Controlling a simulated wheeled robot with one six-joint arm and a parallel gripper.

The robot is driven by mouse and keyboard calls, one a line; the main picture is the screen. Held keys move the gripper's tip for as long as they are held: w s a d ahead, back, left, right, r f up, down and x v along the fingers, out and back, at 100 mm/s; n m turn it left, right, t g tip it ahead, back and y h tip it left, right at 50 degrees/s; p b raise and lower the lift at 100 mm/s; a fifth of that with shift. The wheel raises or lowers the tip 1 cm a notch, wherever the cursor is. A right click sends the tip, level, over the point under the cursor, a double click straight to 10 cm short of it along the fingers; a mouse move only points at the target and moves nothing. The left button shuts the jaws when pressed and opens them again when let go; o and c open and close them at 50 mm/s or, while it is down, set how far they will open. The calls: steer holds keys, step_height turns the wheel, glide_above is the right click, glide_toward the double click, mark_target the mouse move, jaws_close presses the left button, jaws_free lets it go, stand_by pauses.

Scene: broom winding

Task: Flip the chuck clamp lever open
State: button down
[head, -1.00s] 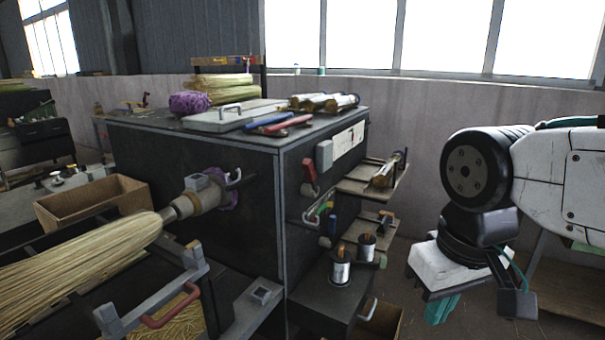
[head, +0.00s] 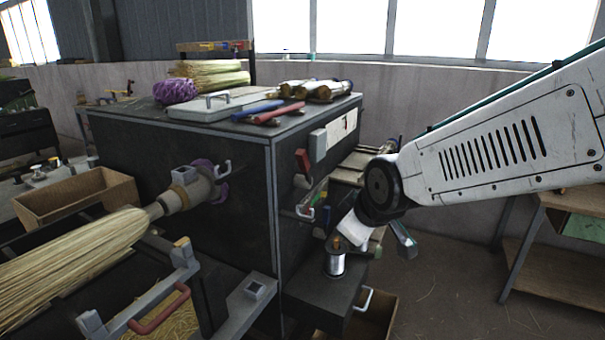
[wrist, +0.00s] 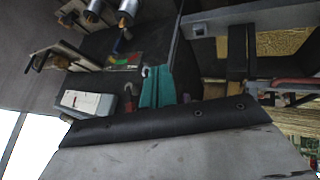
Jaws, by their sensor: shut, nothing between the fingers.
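The chuck (head: 178,190) is a pale cylinder on the dark machine's left face, holding the straw broom (head: 75,260). A purple ring is behind it. A light grey bent lever (head: 221,178) stands out beside the chuck and looks like the clamp lever; its exact position is hard to read. In the wrist view my gripper's teal fingers (wrist: 157,87) are together and empty. In the head view the fingers are not clear; my white wrist is by the machine's right side, around the corner from the chuck. I cannot make out the chuck in the wrist view.
The machine's right face carries a red lever (head: 302,160), a grey box (head: 317,145) and side shelves. A metal spool (head: 336,258) stands on a low dark box near my wrist. A grey frame with a red handle (head: 160,312) is in front of the chuck.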

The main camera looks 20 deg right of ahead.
steer(key=w+a+f+n+t, duration=0.1)
steer(key=w+f+n+t, duration=0.1)
steer(key=w+n+t, duration=0.4)
steer(key=w+a+f+n+t+y, duration=0.1)
steer(key=w+a+n+t, duration=0.1)
steer(key=w+n+t, duration=0.5)
steer(key=n+t, duration=0.1)
steer(key=n, duration=0.1)
steer(key=shift+w+a+f+n, duration=0.2)
steer(key=shift+f+n, duration=0.2)
steer(key=shift+w, duration=0.1)
steer(key=d+r+x, duration=0.1)
steer(key=d+x, duration=0.1)
steer(key=x, duration=1)
steer(key=shift+w+d+r, duration=0.2)
steer(key=shift+d+r, duration=0.05)
steer(key=shift+a+r, duration=0.1)
